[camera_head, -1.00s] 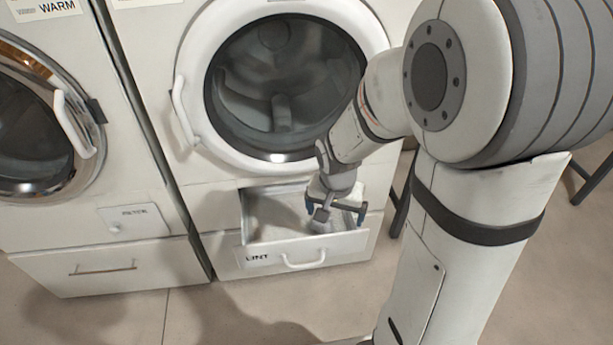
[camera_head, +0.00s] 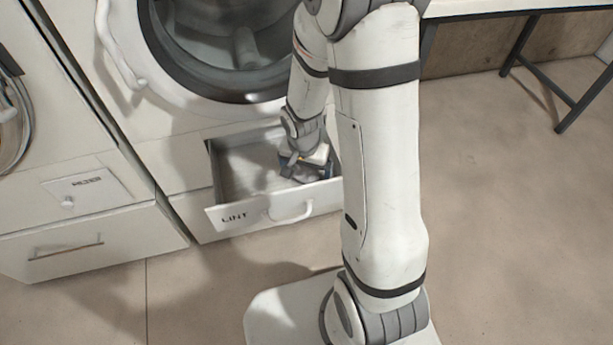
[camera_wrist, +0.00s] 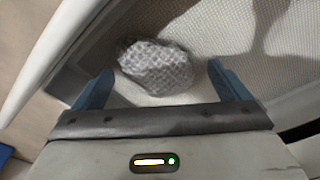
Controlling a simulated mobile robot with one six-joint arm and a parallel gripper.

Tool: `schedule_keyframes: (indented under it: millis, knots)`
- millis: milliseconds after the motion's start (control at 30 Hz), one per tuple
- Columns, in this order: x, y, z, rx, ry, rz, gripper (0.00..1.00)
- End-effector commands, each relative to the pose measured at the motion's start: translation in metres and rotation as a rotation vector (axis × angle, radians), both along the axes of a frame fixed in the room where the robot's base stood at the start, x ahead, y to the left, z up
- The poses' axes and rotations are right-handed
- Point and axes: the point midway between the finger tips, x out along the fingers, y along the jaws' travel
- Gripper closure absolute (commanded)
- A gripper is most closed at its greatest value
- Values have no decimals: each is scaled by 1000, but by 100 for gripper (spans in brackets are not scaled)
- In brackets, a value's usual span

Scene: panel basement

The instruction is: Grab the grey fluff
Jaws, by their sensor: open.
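The grey fluff (camera_wrist: 157,66) is a pale grey, mesh-patterned lump lying in the drawer in the wrist view. My gripper (camera_wrist: 158,85) is open, with one blue finger on each side of the fluff's near part and gaps on both sides. In the head view my gripper (camera_head: 304,172) is down inside the open lint drawer (camera_head: 262,209), at its right part. The fluff is hardly visible there behind the gripper and arm.
The drawer front carries the word LINT and a white handle (camera_head: 291,212). The dryer's round door (camera_head: 225,45) is above the drawer. Another machine with a closed lower drawer (camera_head: 90,243) stands at left. A dark-legged table (camera_head: 540,70) stands at right, over open floor.

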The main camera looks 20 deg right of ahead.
Motion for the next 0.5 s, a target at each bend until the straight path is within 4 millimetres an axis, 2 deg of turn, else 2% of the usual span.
schedule_keyframes:
  millis: [33,267,500]
  knots:
    - [0,0,-7,0,1,1,5]
    - [1,0,-6,0,-1,2,6]
    - [1,0,-6,0,-1,3,25]
